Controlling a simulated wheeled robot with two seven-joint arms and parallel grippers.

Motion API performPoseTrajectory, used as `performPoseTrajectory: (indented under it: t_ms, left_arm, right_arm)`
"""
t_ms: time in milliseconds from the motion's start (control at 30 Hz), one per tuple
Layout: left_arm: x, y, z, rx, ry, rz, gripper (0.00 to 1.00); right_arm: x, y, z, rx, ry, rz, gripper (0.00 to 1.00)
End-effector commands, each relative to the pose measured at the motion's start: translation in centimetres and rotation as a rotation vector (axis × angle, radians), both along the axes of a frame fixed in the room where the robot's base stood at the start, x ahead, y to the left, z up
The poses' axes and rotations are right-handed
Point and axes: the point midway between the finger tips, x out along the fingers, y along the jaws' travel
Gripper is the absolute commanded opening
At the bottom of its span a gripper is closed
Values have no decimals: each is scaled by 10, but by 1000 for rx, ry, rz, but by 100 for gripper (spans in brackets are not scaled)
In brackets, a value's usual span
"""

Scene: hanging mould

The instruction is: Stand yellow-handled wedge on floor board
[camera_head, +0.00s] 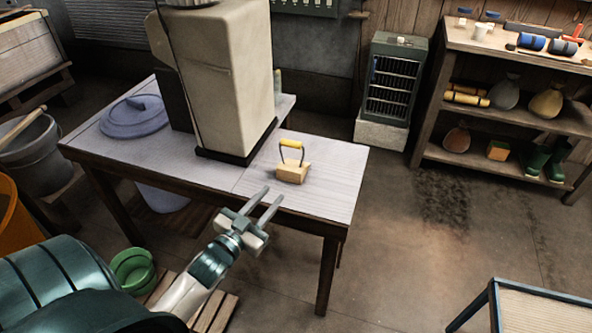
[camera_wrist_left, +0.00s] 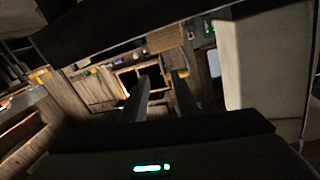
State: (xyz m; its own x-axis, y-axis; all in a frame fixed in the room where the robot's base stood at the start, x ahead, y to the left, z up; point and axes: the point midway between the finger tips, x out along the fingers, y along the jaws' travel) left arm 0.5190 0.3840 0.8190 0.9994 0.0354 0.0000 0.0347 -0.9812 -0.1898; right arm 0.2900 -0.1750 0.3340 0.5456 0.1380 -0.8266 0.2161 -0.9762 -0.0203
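The yellow-handled wedge (camera_head: 292,173) is a light wooden block with a looped, yellow-gripped handle on top. It stands on the table's right part, handle up. In the left wrist view, which looks upside down, its wooden block (camera_wrist_left: 165,39) appears ahead of my fingers. My left gripper (camera_head: 272,195) is open and empty at the table's front edge, apart from the wedge and on its near side. Its two spread fingers also show in the wrist view (camera_wrist_left: 160,80). My right gripper is not in view. A pale blue-framed board (camera_head: 545,315) at lower right may be the floor board; I cannot be sure.
The wooden table (camera_head: 325,190) carries a tall beige machine (camera_head: 225,80) left of the wedge and a blue-grey lid (camera_head: 135,117). A green bucket (camera_head: 133,270) stands below. A shelf (camera_head: 510,110) with bags and boots is at right. The floor right of the table is clear.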

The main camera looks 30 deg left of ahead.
Motion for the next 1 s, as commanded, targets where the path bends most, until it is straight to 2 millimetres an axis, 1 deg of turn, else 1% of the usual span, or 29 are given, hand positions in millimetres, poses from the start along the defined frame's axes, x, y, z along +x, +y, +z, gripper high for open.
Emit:
performPoseTrajectory:
  t_ms: [167, 267, 467, 700, 900, 1000]
  left_arm:
    - [4, 0, 0, 0, 0, 0, 27]
    - [12, 0, 1, -1, -1, 0, 27]
    - [40, 1, 2, 0, -2, 0, 27]
    - [80, 3, 2, 0, -1, 0, 27]
    - [109, 4, 2, -1, 0, 0, 27]
    - [118, 4, 1, -1, 1, 0, 27]
  right_arm:
    - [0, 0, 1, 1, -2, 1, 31]
    - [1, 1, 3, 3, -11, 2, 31]
    - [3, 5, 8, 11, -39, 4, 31]
    - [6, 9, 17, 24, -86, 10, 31]
    - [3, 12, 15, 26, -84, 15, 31]
    - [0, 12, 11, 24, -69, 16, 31]
